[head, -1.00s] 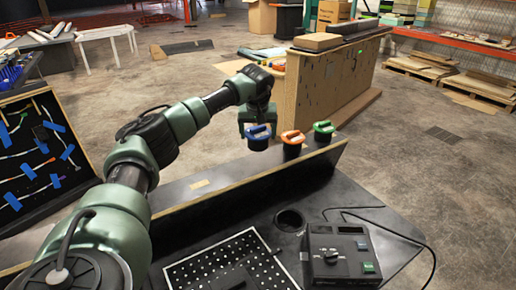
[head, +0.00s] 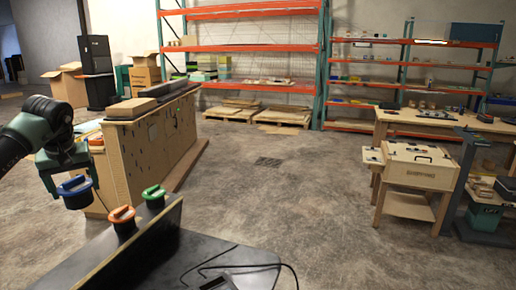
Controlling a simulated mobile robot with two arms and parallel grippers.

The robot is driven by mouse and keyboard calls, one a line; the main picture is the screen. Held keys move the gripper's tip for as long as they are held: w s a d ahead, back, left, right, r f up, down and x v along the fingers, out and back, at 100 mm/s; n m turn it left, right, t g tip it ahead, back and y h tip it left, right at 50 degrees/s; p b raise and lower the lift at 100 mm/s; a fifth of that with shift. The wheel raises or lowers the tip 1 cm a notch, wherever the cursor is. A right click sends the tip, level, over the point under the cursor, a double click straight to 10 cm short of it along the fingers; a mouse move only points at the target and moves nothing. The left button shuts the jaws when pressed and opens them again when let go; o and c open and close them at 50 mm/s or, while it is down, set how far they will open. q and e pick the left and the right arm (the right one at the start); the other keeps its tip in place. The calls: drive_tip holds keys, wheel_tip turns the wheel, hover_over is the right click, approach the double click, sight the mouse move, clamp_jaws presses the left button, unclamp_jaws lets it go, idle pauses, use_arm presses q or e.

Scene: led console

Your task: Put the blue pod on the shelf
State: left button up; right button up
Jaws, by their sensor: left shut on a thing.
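The blue pod (head: 76,197) is a dark cup with a blue handle at the left of the head view. My left gripper (head: 66,172) is directly above it and shut on its handle. The pod is beside the orange pod (head: 122,226) and the green pod (head: 154,202), which stand by the raised panel of the dark console (head: 225,262). A large shelf rack (head: 250,95) with orange beams stands against the back wall, and another shelf unit (head: 415,42) stands to its right. My right gripper is out of view.
A wooden partition (head: 160,140) stands behind the pods. A workbench (head: 450,127) and a wooden box on a stand (head: 420,170) are at the right. Cables lie on the console's right part. The concrete floor (head: 290,190) between is largely open.

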use_arm(q)
drive_tip(key=d+f+m, duration=0.2)
drive_tip(key=d+f, duration=0.3)
drive_tip(key=d, duration=0.6)
drive_tip(key=s+d+f+m+h, duration=0.1)
drive_tip(key=s+d+f, duration=0.2)
drive_tip(key=s+d, duration=0.3)
drive_tip(key=s+d+f+m+h, duration=0.1)
drive_tip(key=s+d+f+m, duration=0.1)
drive_tip(key=s+d+f, duration=0.2)
drive_tip(key=s+d+f+m+t, duration=0.1)
drive_tip(key=s+d+f+m, duration=0.1)
drive_tip(key=s+d, duration=0.7)
drive_tip(key=d+f, duration=0.1)
drive_tip(key=d, duration=0.1)
drive_tip(key=shift+s+d+f+h, duration=0.25)
drive_tip(key=shift+d+h, duration=0.15)
